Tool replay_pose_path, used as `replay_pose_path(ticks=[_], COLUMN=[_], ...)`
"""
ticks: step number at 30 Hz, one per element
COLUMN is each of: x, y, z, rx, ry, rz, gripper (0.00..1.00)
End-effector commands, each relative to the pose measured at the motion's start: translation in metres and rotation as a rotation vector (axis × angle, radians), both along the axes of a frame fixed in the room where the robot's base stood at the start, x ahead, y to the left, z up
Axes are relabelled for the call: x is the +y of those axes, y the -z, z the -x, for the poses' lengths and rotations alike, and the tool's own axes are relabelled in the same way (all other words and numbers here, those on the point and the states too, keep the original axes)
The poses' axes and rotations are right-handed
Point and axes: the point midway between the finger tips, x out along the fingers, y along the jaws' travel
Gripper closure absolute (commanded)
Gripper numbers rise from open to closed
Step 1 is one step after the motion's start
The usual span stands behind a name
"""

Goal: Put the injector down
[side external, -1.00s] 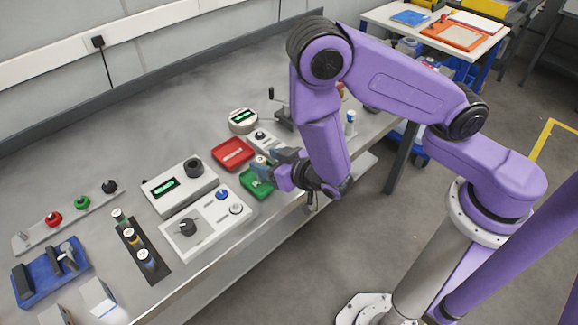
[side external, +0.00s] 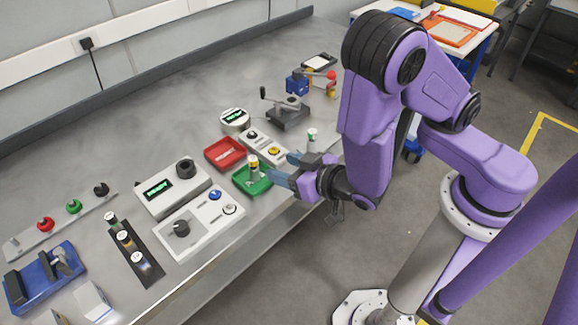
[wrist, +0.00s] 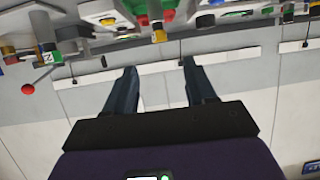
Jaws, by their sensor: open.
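The injector appears to be the small white cylinder with a yellow band (side external: 253,162), standing upright in the green tray (side external: 264,187). My gripper (side external: 280,168) is open, just right of it, with its fingers pointing at it and a small gap between. In the wrist view my gripper (wrist: 160,72) shows two spread dark fingers with nothing between them. A yellow-ended piece (wrist: 159,34) stands out beyond the fingertips there, likely the injector. The near finger hides part of the green tray's right side.
A red tray (side external: 224,153) lies behind the green one. A white control box (side external: 200,225) with knobs is to the left, and a small button box (side external: 264,146) is behind. A white-green vial (side external: 312,136) stands behind the gripper. The bench's front edge is close.

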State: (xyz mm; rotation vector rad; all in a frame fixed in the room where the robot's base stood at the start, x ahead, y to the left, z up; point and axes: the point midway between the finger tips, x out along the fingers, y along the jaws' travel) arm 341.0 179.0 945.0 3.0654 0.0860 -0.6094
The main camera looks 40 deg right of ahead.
Motion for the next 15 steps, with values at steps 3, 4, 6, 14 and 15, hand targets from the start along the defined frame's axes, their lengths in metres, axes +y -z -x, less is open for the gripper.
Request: replay_pose_path(ticks=[3, 4, 6, 14, 15], x=[0.0, 0.0, 0.0, 0.021, 0.027], y=[0.0, 0.0, 0.0, 0.011, 0.012], z=[0.002, 0.002, 0.002, 0.02, 0.027], rx=[0.001, 0.001, 0.005, 0.26, 0.329], ry=[-0.001, -0.001, -0.001, -0.075, -0.109], rz=[0.0, 0.0, -0.002, -0.078, -0.091], gripper=[0.45, 0.45, 0.45, 0.45, 0.45])
